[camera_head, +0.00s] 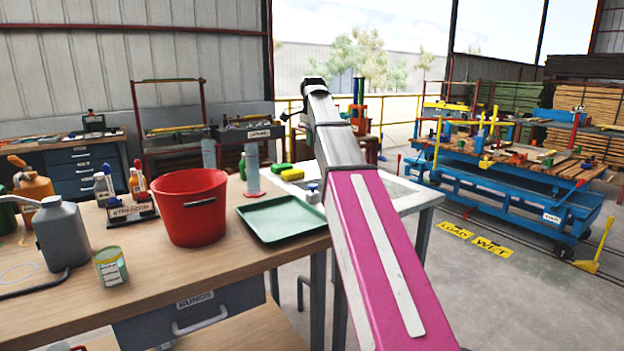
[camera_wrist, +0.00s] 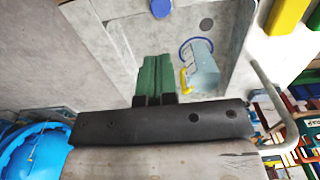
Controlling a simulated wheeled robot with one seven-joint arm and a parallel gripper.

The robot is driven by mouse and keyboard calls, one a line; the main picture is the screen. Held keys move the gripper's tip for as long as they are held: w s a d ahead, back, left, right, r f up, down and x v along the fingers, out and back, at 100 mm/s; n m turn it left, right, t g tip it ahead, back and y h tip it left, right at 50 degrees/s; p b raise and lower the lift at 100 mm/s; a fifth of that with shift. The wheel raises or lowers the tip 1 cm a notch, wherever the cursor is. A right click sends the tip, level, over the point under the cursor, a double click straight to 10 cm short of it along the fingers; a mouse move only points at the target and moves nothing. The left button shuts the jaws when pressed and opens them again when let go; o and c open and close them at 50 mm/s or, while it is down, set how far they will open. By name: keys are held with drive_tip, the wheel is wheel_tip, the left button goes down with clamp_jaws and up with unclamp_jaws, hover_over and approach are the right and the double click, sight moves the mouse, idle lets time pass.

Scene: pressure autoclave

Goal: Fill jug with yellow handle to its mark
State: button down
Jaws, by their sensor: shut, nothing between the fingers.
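In the wrist view, a grey-blue jug (camera_wrist: 203,68) with a yellow handle (camera_wrist: 184,80) is inside a pale grey basin (camera_wrist: 125,32). A blue ring (camera_wrist: 184,46) shows at its end. The fill mark and any water in it cannot be made out. My gripper (camera_wrist: 155,60) shows as two green fingers closed together, empty, pointing into the basin to the left of the jug and apart from it in the picture. In the head view my arm covers much of the basin area, and my gripper is hidden.
A bent grey pipe (camera_wrist: 285,110) shows at the right of the wrist view. Left of my arm, a wooden bench holds a red bucket (camera_head: 190,210), a green tray (camera_head: 282,218), a grey can (camera_head: 62,235) and a tin (camera_head: 110,267). Open floor (camera_head: 500,300) lies at right.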

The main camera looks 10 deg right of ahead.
sight(313, 185)
drive_tip(key=shift+f, duration=0.1)
wheel_tip(313, 185, down, 14)
drive_tip(key=shift+r, duration=0.1)
idle(0.5)
